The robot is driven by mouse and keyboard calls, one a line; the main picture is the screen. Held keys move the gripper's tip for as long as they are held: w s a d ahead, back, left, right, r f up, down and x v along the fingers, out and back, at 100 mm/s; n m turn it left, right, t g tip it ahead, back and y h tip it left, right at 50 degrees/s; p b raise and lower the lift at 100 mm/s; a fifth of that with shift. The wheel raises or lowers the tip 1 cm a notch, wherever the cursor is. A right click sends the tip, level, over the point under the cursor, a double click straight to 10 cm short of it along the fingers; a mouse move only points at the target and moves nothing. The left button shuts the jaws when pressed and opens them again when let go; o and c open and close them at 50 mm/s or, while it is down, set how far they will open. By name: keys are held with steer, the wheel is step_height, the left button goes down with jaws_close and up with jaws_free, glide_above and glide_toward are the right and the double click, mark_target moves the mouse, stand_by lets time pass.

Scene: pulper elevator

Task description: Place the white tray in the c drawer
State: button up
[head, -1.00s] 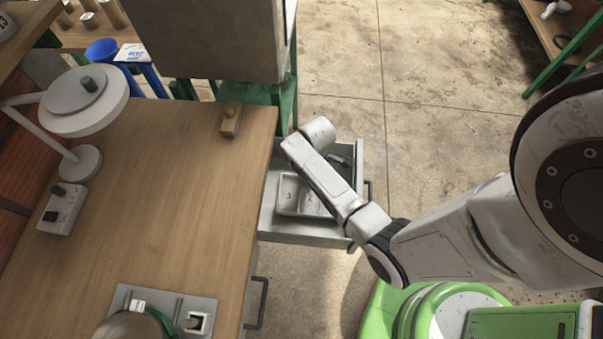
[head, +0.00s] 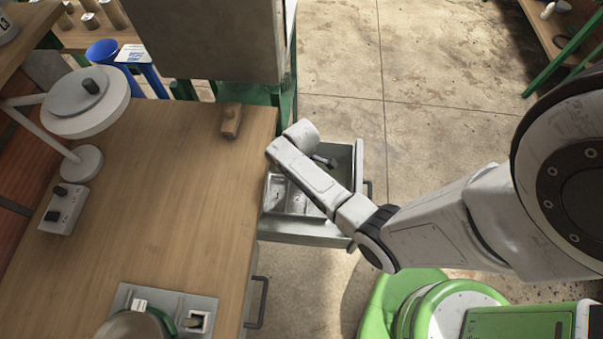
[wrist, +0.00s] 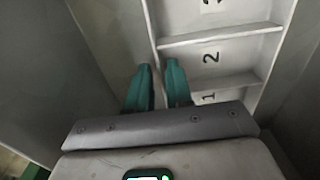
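The white tray (head: 292,202) sits within the outline of the open grey drawer (head: 300,232), at its left side, partly covered by my arm. In the wrist view, the tray (wrist: 232,48) shows compartments marked 1, 2 and a partly cut-off 3. My gripper (wrist: 159,66) has two teal fingers, one on each side of the tray's left wall, with a narrow gap between them. I cannot tell whether they press on the wall. In the head view my gripper is hidden behind the arm. Whether the tray rests on the drawer floor is unclear, and no drawer letter shows.
A small dark item (head: 325,161) lies in the drawer's far part. The wooden worktop (head: 170,210) borders the drawer on the left, with a wooden block (head: 231,120) near its edge. A lower drawer handle (head: 258,302) sticks out.

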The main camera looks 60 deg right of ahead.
steer(key=shift+o, duration=0.5)
steer(key=shift+r, duration=0.1)
step_height(320, 180, up, 12)
steer(key=p, duration=0.1)
steer(key=s+a+r+m, duration=0.2)
steer(key=s+a+r, duration=0.2)
steer(key=s+a, duration=0.1)
steer(key=s+a+r+m+t, duration=0.1)
steer(key=s+a+r+m, duration=0.1)
steer(key=s+a+r, duration=0.2)
steer(key=s+a, duration=0.2)
steer(key=a, duration=0.2)
steer(key=shift+a+r+m, duration=0.2)
steer(key=shift+a+m, duration=0.05)
steer(key=shift+m, duration=0.15)
steer(key=shift+s, duration=0.2)
